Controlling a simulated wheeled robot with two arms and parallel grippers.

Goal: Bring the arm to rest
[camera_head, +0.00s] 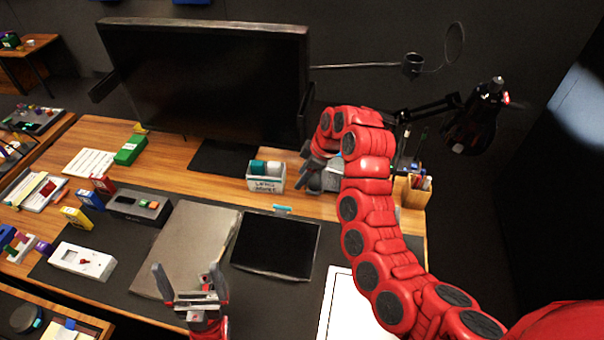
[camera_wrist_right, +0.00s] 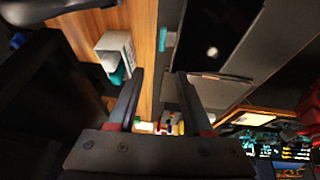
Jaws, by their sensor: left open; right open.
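My right arm (camera_head: 368,225) is red and reaches up from the lower right over the desk. Its gripper (camera_head: 322,176) is beside the small white labelled bin (camera_head: 266,184), partly hidden by the arm. In the right wrist view the two fingers (camera_wrist_right: 160,77) are apart with nothing between them. My left gripper (camera_head: 188,270) is open and empty above the dark mat, near the front of the grey pad.
A large monitor (camera_head: 205,75) stands at the back. A black lamp (camera_head: 475,118) and a wooden pen holder (camera_head: 411,192) are close to the right arm. A dark tablet-like slab (camera_head: 276,246) lies mid-desk. Small coloured boxes and a black button box (camera_head: 139,206) fill the left side.

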